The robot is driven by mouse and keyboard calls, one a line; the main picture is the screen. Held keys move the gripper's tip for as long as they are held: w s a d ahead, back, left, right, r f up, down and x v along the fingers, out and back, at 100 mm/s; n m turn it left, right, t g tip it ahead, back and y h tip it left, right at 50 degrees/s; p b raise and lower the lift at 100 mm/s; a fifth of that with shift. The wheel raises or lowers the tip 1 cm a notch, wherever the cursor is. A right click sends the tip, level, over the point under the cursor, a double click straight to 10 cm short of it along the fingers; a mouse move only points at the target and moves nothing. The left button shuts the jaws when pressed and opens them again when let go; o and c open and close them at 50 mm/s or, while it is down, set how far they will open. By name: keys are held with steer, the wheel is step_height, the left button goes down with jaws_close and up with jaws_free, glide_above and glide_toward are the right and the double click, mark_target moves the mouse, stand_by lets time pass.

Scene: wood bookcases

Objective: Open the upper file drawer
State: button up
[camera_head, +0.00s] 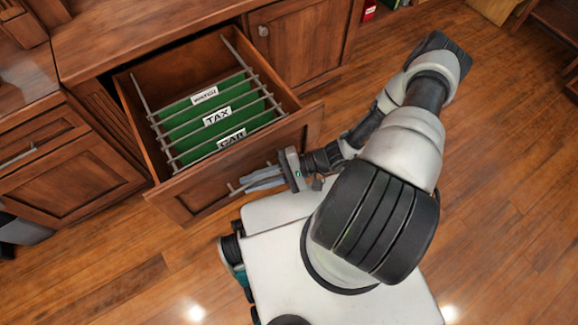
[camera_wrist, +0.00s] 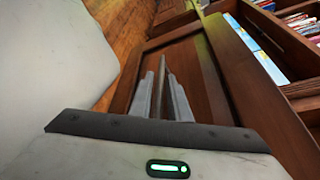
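The upper file drawer (camera_head: 190,200) is pulled well out of the wood cabinet, and its inside shows from above. It holds green hanging folders labelled WATER, TAX and CAR (camera_head: 217,117) between metal rails. A thin metal bar handle (camera_head: 236,189) is on the drawer front. My gripper (camera_head: 258,182) is at this handle, with its two grey fingers on either side of the bar. In the wrist view, my gripper (camera_wrist: 163,88) appears closed around the handle (camera_wrist: 161,68), in front of the brown drawer front (camera_wrist: 205,70). The exact contact is hard to see.
A closed cabinet door (camera_head: 300,42) with a round knob is right of the drawer. Another cabinet with a handle (camera_head: 60,165) stands at the left. My white base is close to the drawer front. Wood floor (camera_head: 500,200) is open at the right.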

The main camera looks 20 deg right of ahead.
steer(key=p+v, duration=0.1)
steer(key=v, duration=1.6)
steer(key=shift+d, duration=0.15)
steer(key=shift+w+r, duration=0.1)
